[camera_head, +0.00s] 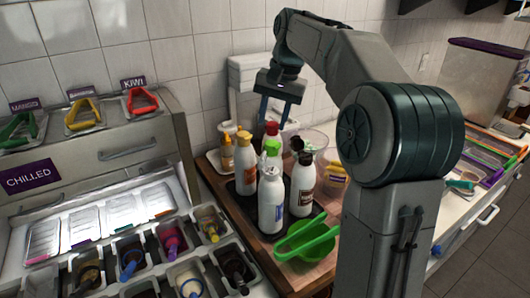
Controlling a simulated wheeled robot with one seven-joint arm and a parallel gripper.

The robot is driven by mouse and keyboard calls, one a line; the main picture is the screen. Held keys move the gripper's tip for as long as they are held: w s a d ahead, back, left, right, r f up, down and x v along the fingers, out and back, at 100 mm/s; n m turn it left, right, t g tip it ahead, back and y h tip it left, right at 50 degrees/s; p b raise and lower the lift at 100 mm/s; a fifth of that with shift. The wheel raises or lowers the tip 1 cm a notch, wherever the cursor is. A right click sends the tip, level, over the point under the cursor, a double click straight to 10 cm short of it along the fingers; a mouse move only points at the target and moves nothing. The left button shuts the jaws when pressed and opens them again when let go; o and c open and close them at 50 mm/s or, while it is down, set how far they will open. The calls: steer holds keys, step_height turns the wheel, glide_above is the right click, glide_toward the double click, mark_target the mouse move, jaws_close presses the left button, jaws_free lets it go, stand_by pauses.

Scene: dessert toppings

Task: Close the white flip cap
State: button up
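A white bottle (270,205) with a small blue label stands at the front of a group of bottles. Its white flip cap (269,166) is on top. The cap looks raised, but it is too small to tell surely. My gripper (275,115) points down above and behind this bottle, near the red-and-green-topped bottle (273,146). Its two blue fingers are spread apart with nothing seen between them. It appears apart from the caps.
A brown-capped bottle (302,186) stands close at right, an orange-capped one (244,163) behind left. They share a dark tray (244,207) on a wooden board. A green-handled scoop (305,243) lies in front. Topping bins (143,254) are at left, a tiled wall behind.

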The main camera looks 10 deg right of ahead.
mark_target(265, 152)
steer(key=x, duration=1.1)
steer(key=shift+f+p, duration=0.15)
steer(key=shift+p, duration=0.2)
jaws_close()
